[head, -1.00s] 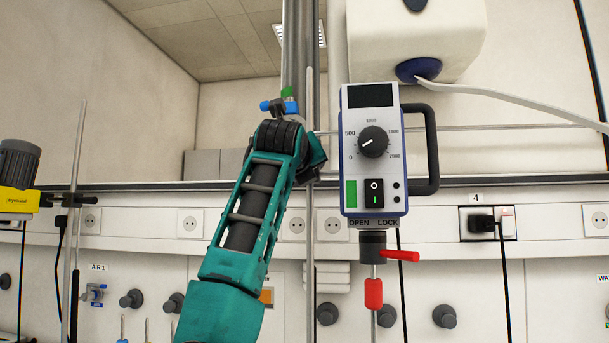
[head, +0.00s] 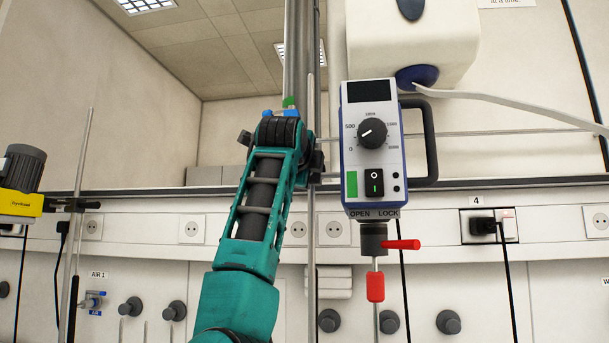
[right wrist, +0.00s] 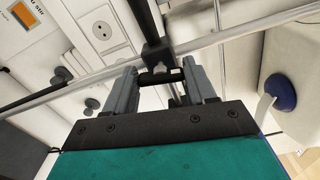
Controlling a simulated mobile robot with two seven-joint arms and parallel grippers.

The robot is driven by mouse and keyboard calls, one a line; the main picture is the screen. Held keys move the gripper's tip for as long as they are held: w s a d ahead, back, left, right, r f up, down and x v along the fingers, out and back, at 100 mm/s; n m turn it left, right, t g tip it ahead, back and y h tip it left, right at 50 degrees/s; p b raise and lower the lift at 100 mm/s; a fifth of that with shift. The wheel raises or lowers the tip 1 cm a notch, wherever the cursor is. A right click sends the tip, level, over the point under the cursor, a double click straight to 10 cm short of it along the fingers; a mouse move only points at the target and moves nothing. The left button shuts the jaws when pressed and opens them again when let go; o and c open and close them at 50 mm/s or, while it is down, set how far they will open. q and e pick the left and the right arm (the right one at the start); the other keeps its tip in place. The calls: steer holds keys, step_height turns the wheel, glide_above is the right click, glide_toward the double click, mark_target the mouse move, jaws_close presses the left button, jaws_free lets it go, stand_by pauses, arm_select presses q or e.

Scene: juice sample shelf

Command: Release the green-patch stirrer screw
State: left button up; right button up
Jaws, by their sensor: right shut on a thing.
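The stirrer (head: 358,220) is a blue and white box with a dial, a switch and a red lever below, beside the upright stand. My right arm reaches up to this clamp in the head view and hides the screw and my fingertips. In the right wrist view my right gripper (right wrist: 160,83) has its two grey fingers on either side of a dark screw head (right wrist: 160,76), shut on it. My left gripper is not in view.
A thin rod (head: 310,230) stands close beside my right arm. A yellow and grey motor (head: 20,182) is at far left. Sockets and knobs line the wall behind.

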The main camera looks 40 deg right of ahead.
steer(key=shift+n+b, duration=0.3)
steer(key=shift+n, duration=0.7)
steer(key=o, duration=1)
steer(key=shift+o, duration=0.2)
steer(key=b+v, duration=0.2)
steer(key=v, duration=1.1)
